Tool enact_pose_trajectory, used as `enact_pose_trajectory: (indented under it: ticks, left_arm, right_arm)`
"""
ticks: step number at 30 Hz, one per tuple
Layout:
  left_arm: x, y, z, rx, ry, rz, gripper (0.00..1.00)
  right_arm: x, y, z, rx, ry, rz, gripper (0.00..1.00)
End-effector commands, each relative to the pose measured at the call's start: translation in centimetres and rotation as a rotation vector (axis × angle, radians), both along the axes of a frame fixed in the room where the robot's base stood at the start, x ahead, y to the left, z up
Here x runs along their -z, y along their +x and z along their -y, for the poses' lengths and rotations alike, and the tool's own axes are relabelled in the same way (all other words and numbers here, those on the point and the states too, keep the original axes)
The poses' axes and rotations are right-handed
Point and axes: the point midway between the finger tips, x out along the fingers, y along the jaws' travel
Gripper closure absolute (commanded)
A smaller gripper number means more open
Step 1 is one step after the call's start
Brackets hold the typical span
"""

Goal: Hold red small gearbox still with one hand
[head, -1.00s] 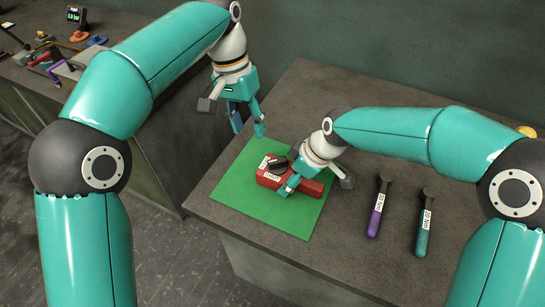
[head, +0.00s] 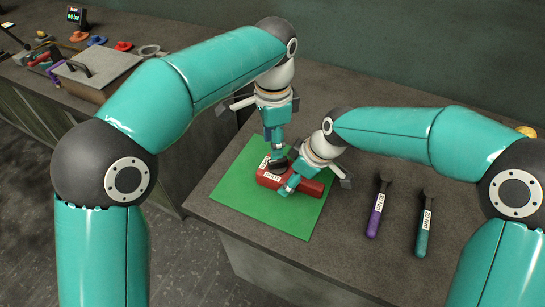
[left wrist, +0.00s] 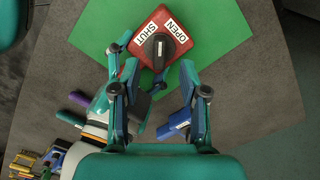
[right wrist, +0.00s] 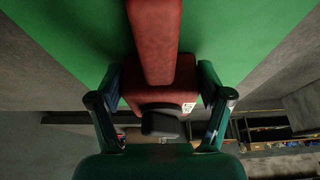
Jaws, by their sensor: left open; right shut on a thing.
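The red small gearbox (head: 314,187) lies on a green mat (head: 233,186). It has a black knob, and white labels flank the knob; they read SHUT and OPEN in the left wrist view (left wrist: 158,48). My right gripper (head: 287,186) is shut on the gearbox body, with a finger on each side in the right wrist view (right wrist: 160,88). My left gripper (head: 276,150) is open just above the knob end, pointing down. In the left wrist view its fingertips (left wrist: 159,66) are spread apart near the knob. The fingers partly hide the gearbox in the head view.
A purple-handled wrench (head: 377,212) and a teal-handled wrench (head: 425,218) lie on the table to the right. A grey lidded box (head: 112,68) stands on another bench at the left.

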Motion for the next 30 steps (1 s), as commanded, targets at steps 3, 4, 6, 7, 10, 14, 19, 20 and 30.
enact_pose_trajectory:
  ticks: [3,4,6,7,10,14,19,20,30]
  left_arm:
    - [2.3,0.0,0.0,0.000,0.001,-0.003,0.56]
    - [2.8,-0.1,0.0,0.001,0.002,-0.004,0.56]
    - [3.9,-0.1,0.0,0.000,0.001,-0.003,0.56]
    - [4.3,0.0,0.0,-0.001,0.001,-0.001,0.56]
    - [5.3,0.0,0.0,-0.001,0.000,-0.001,0.56]
    - [6.0,0.0,0.0,-0.001,-0.001,0.000,0.56]
    - [6.2,0.0,0.0,-0.001,-0.001,0.000,0.56]
    - [6.2,0.0,0.0,-0.001,-0.001,0.000,0.56]
    - [6.1,0.0,0.0,-0.001,-0.001,0.000,1.00]
  right_arm:
    - [-0.1,0.0,-0.1,0.001,0.003,0.002,0.92]
    - [-0.1,0.0,-0.1,0.001,0.003,0.002,0.92]
    - [-0.1,0.0,-0.1,0.001,0.003,0.002,0.92]
    - [-0.1,0.0,-0.1,0.001,0.003,0.001,0.92]
    - [-0.1,0.0,-0.1,0.001,0.002,0.000,0.92]
    - [-0.1,0.0,-0.1,0.001,0.002,0.000,0.92]
    - [-0.1,0.0,-0.1,0.001,0.002,0.000,0.92]
    - [-0.1,0.0,-0.1,0.001,0.002,0.000,0.92]
    - [0.0,-0.1,-0.1,0.001,0.002,-0.001,0.92]
